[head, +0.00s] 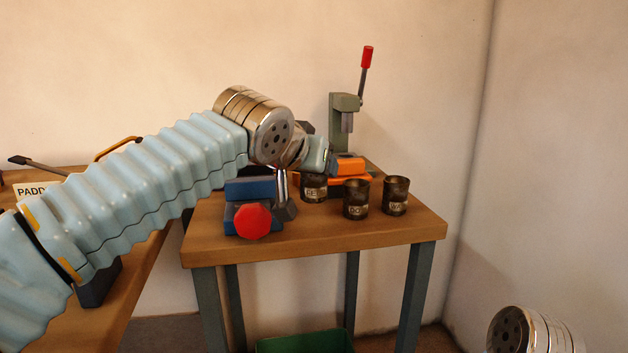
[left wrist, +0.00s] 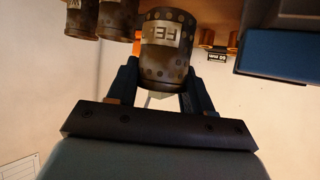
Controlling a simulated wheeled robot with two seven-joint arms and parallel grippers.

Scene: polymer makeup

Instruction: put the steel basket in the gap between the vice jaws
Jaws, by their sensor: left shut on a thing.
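The steel basket (head: 314,190), a dark perforated cup labelled FE, is near the middle of the small table. It also shows in the left wrist view (left wrist: 168,50), between the two fingers. My left gripper (left wrist: 155,85) is shut on it, with a finger on each side. In the head view the wrist hides most of the fingers. I cannot tell whether the basket's base touches the table. The blue vice (head: 249,188), with a round red end, stands left of the basket. The gap between its jaws is not clearly visible. My right gripper is not in view.
Two similar labelled baskets (head: 356,199) (head: 395,196) stand to the right. An orange object (head: 347,167) lies behind the held basket. A grey-green press (head: 344,115) with a red-handled lever stands at the back. The table's front right corner (head: 420,225) is clear.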

